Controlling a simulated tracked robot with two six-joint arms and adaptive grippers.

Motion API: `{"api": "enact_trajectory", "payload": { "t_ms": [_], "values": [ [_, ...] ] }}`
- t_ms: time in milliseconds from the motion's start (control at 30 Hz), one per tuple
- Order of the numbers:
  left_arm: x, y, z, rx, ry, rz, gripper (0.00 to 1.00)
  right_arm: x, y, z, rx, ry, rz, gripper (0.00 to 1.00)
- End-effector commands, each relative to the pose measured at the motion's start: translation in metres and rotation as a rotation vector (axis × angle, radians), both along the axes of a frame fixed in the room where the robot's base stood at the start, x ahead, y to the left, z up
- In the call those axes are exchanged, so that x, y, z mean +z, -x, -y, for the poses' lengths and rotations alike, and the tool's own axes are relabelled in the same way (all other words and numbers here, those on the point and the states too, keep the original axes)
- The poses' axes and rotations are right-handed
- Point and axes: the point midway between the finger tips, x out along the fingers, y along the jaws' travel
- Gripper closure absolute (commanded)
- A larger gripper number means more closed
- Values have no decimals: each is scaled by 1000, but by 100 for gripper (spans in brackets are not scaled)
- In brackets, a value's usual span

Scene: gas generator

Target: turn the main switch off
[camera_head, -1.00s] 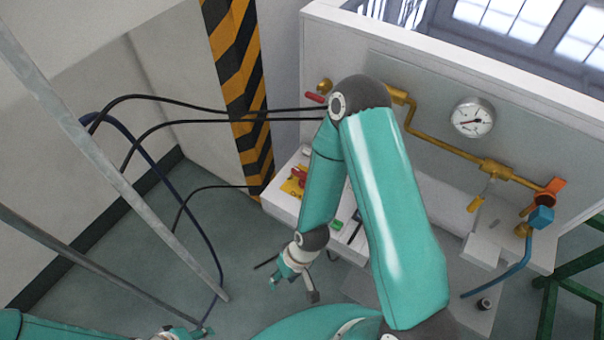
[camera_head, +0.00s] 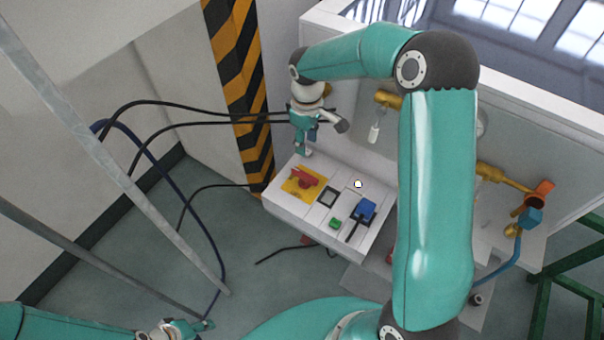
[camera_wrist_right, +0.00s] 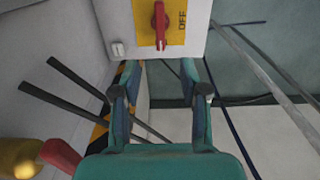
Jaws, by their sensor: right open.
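The main switch (camera_head: 305,177) is a red handle on a yellow plate, at the left end of the white control box. In the right wrist view the red handle (camera_wrist_right: 160,24) stands lengthwise on its yellow plate, with "OFF" printed to its right. My right gripper (camera_head: 320,141) is open and empty, above and just behind the switch, apart from it. In the right wrist view its spread fingers (camera_wrist_right: 160,75) point towards the panel, with the handle beyond the gap. My left gripper (camera_head: 188,327) is at the bottom left, partly cut off and far from the switch.
The control box (camera_head: 318,214) also carries a green button (camera_head: 336,223) and a blue part (camera_head: 364,210). Black cables (camera_head: 190,118) run behind my right gripper. Yellow pipework (camera_head: 500,178) lies to the right. Metal bars (camera_head: 120,175) cross the left side.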

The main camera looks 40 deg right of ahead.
Motion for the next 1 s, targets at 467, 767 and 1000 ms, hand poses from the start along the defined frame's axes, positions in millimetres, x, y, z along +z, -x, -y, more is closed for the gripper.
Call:
{"api": "enact_trajectory", "payload": {
  "t_ms": [467,767,1000],
  "values": [
    [15,0,0,0,0,0,60,-100,1,-2,1,-3,-6,56],
    [20,0,0,0,0,0,60,-142,0,-2,2,-2,-2,56],
    [21,0,0,0,0,0,60,-149,-1,-2,2,-3,1,56]
  ]
}}
